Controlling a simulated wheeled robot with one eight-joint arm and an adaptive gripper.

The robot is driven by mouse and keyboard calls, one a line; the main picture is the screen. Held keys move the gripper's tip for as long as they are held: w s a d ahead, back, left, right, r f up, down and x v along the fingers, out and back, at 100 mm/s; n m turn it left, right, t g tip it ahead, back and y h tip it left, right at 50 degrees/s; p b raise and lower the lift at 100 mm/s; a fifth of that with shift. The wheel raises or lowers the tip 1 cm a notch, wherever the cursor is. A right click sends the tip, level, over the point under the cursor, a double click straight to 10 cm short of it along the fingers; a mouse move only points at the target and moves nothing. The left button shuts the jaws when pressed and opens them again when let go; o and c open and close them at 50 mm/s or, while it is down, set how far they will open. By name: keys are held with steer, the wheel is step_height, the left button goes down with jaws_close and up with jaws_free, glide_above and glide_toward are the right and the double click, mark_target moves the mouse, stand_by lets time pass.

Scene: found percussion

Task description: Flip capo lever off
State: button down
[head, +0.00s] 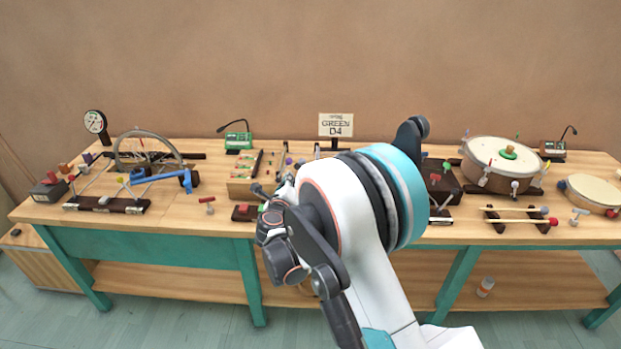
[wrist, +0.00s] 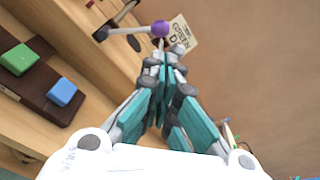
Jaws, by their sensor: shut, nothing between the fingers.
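A lever with a grey rod and a purple ball knob (wrist: 160,28) shows near the top of the wrist view. Its rod runs left from the knob to a dark pivot on a wooden piece. I take it to be the capo lever. My gripper (wrist: 170,52) is shut and empty, with its fingertips just below the knob in the picture. I cannot tell whether they touch it. In the head view a small purple knob (head: 289,161) shows on the bench left of my arm. My arm hides much of that area, and my fingers are not clear there.
A dark board (wrist: 48,95) with green and blue blocks lies at left in the wrist view. A sign (head: 336,125) stands behind my arm. The workbench also holds a wheel (head: 148,133) at left and a drum (head: 503,160) at right. Bare wood shows around the red-topped peg (head: 208,204).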

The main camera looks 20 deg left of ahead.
steer(key=shift+s+d+f+n+t, duration=0.2)
steer(key=shift+s+f+n+t, duration=0.1)
steer(key=shift+s+f+n, duration=0.3)
steer(key=w+a+f+b, duration=0.1)
steer(key=w+b, duration=0.2)
steer(key=w, duration=0.6)
steer(key=shift+w+a, duration=0.15)
steer(key=shift+w, duration=0.2)
steer(key=shift+r, duration=0.1)
